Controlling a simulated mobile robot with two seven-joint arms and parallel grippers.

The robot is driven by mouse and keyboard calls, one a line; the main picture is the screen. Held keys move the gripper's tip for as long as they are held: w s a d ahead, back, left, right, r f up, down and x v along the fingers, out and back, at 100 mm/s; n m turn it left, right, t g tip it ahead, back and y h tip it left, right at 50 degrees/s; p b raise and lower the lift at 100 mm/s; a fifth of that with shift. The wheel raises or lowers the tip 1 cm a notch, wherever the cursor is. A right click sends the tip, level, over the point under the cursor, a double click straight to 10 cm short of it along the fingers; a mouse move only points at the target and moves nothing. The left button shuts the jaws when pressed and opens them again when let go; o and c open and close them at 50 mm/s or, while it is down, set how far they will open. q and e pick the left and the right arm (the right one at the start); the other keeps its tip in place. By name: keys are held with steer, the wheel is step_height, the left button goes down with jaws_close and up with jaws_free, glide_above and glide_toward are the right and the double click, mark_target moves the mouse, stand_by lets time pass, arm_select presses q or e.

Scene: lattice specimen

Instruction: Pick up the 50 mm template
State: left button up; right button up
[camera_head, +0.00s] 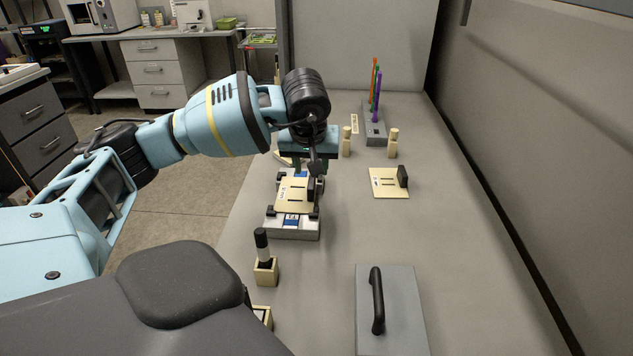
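Two cream template plates with black handles show in the head view. One template (293,195) is at the white and blue fixture (292,231), below my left gripper (316,172). The other template (388,186) lies flat on the bench to the right, its black handle at its right edge. The size marks are too small to read, so I cannot tell which is the 50 mm one. My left gripper points down at the handle of the fixture's template. The wrist and handle overlap, so its grip on the handle is unclear. My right gripper is out of view.
A grey block (375,134) holds upright colored sticks at the back. Two cream pegs (393,143) stand near it. A black marker (262,245) stands in a cream holder at the front left. A grey lid with black handle (406,310) lies front right.

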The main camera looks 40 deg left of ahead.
mark_target(311, 182)
arm_select(q)
steer(key=shift+a+f, duration=0.1)
steer(key=shift+a+f, duration=0.1)
steer(key=shift+f, duration=0.2)
steer(key=shift+x, duration=3.55)
jaws_close()
